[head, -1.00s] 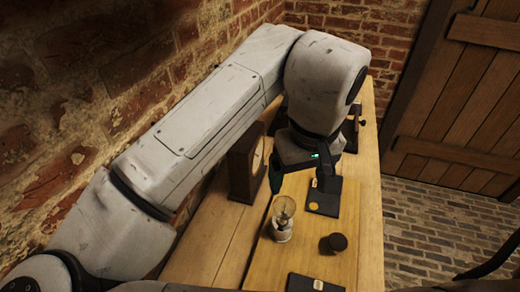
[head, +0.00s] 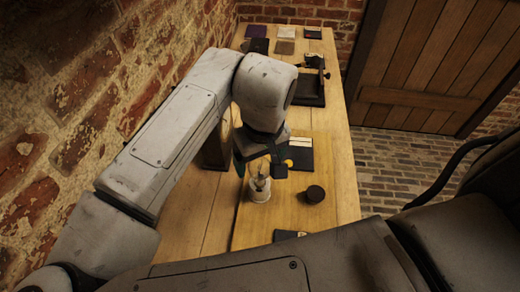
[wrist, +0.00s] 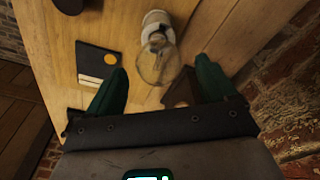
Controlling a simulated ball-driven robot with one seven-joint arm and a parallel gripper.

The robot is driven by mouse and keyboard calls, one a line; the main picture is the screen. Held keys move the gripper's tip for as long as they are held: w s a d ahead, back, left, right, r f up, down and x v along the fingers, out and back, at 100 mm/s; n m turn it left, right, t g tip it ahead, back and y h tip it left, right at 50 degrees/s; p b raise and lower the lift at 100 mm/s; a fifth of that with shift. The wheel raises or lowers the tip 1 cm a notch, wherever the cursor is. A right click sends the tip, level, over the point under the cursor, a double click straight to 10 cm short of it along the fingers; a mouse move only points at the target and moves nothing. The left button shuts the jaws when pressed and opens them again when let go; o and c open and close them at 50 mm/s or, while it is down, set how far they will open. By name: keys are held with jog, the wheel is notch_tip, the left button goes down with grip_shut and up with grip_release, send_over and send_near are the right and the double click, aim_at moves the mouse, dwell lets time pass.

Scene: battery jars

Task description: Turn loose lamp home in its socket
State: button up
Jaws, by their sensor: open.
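The lamp is a clear glass bulb (head: 261,178) standing in a pale round socket (head: 260,193) on the wooden table. In the wrist view the bulb (wrist: 156,64) shows between my green fingers, with the socket (wrist: 157,23) beyond it. My gripper (head: 260,170) is open, its fingers on either side of the bulb's upper part in the head view. In the wrist view my gripper (wrist: 162,70) holds nothing. I cannot tell whether either finger touches the glass. The bulb's base inside the socket is hidden.
A dark round lidded piece (head: 315,194) stands close right of the socket. A dark card with an orange disc (head: 300,153) lies behind. Another dark card (head: 287,235) is in front. A wooden case (head: 214,152) stands left, partly behind my arm. A black apparatus (head: 311,91) stands farther back.

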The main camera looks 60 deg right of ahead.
jog(key=shift+f, duration=0.15)
jog(key=shift+c, duration=0.2)
jog(key=c, duration=1.2)
jog(key=m, duration=0.5)
jog(key=shift+g, duration=0.3)
jog(key=shift+m+b, duration=0.3)
jog(key=shift+m, duration=0.4)
jog(key=shift+h, duration=0.3)
jog(key=m, duration=0.6)
jog(key=shift+g+b, duration=0.3)
jog(key=shift+g, duration=0.1)
jog(key=shift+m, duration=0.3)
